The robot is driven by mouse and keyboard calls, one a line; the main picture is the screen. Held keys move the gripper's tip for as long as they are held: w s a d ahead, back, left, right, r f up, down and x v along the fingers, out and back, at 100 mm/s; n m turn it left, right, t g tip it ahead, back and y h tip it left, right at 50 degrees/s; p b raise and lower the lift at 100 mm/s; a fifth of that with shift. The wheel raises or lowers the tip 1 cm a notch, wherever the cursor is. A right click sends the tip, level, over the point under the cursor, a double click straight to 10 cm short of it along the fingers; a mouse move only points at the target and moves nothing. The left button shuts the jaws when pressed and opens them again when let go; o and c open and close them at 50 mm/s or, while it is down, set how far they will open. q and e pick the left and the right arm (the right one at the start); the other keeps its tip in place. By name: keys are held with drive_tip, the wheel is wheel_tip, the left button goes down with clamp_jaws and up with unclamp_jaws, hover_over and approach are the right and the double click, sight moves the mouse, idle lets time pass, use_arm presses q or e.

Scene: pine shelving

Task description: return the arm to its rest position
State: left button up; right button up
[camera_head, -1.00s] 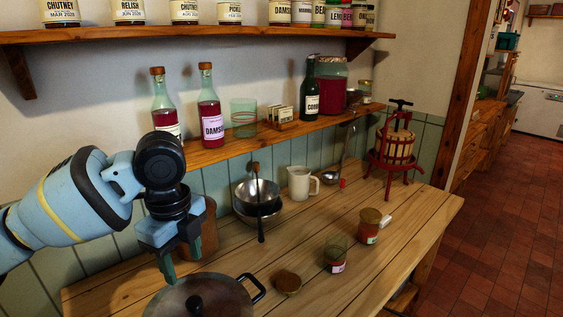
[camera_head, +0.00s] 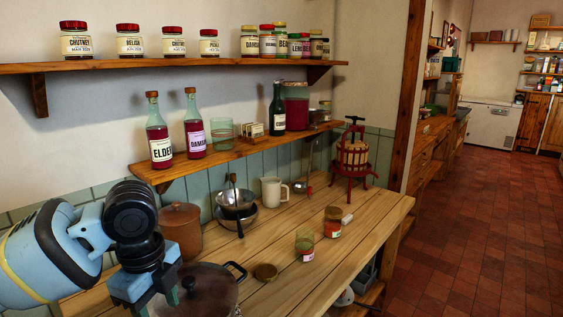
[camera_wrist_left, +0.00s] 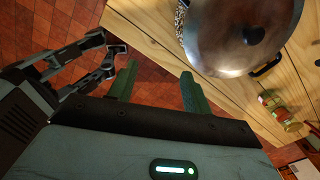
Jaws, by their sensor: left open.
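My left arm comes in from the left in the head view. Its gripper (camera_head: 158,303) is low in the picture, at the near left part of the wooden worktop (camera_head: 320,235), partly cut off by the bottom edge. In the left wrist view the two green fingers (camera_wrist_left: 158,78) stand apart with nothing between them. Red floor tiles show behind them, and the lidded pan (camera_wrist_left: 235,45) is beyond them to the upper right.
The lidded pan (camera_head: 212,285) is close beside the left gripper. A brown crock (camera_head: 181,232), metal bowls (camera_head: 236,205), a cream jug (camera_head: 272,191), jars (camera_head: 305,246) and a fruit press (camera_head: 353,155) stand on the worktop. Bottles (camera_head: 195,128) line the lower shelf. Open floor (camera_head: 480,220) lies to the right.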

use_arm(q)
drive_tip(key=s+d+f+n+h, duration=0.1)
drive_tip(key=s+d+f+n, duration=0.25)
drive_tip(key=f, duration=0.35)
drive_tip(key=s+d+f+n+t+h, duration=0.1)
drive_tip(key=s+d+f+n+h, duration=0.15)
drive_tip(key=s+f, duration=0.35)
drive_tip(key=s+d+f+n+h, duration=0.1)
drive_tip(key=s+d+f+n, duration=0.2)
drive_tip(key=f, duration=0.5)
drive_tip(key=s+a+f+n+y, duration=0.2)
drive_tip(key=s+a+f+n, duration=0.15)
drive_tip(key=s, duration=0.35)
drive_tip(key=s+a+f+n+y, duration=0.1)
drive_tip(key=s+a+f+n, duration=0.1)
drive_tip(key=s+a+n, duration=0.3)
drive_tip(key=s+a+f+n+y, duration=0.2)
drive_tip(key=s+a, duration=0.1)
drive_tip(key=s, duration=0.5)
drive_tip(key=w+d+f+t+h, duration=0.2)
drive_tip(key=w+f+t, duration=0.4)
drive_tip(key=f, duration=0.3)
drive_tip(key=shift+w+d+t+p, duration=0.3)
drive_tip(key=shift+w+d+t, duration=0.15)
drive_tip(key=shift+t, duration=0.45)
